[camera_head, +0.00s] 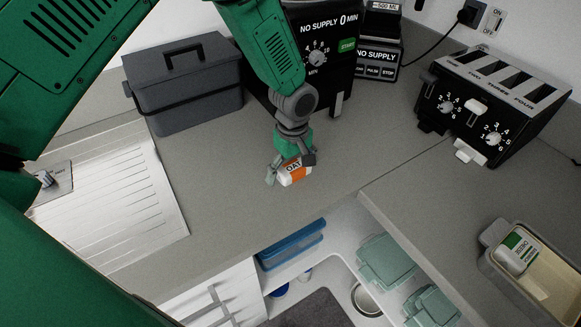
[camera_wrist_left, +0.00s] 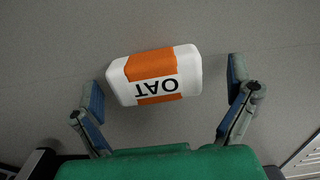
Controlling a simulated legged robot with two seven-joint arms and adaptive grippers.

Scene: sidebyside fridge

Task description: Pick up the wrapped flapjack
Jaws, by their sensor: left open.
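The wrapped flapjack (camera_head: 294,175) is a small white packet with an orange band and the letters OAT. It lies on the grey countertop near the front edge in the head view. In the left wrist view the flapjack (camera_wrist_left: 155,76) lies just ahead of and between the fingers. My left gripper (camera_head: 290,170) is above the counter at the flapjack, with its fingers apart. In the left wrist view the left gripper (camera_wrist_left: 165,105) is open, with a gap between each finger and the packet. My right gripper is not in view.
A grey toolbox (camera_head: 185,85), a black microwave (camera_head: 320,55) and a four-slot toaster (camera_head: 490,100) stand at the back. A metal draining board (camera_head: 120,205) is at left. A tray (camera_head: 545,285) with a labelled packet (camera_head: 517,250) is at right. Open shelving lies below the counter edge.

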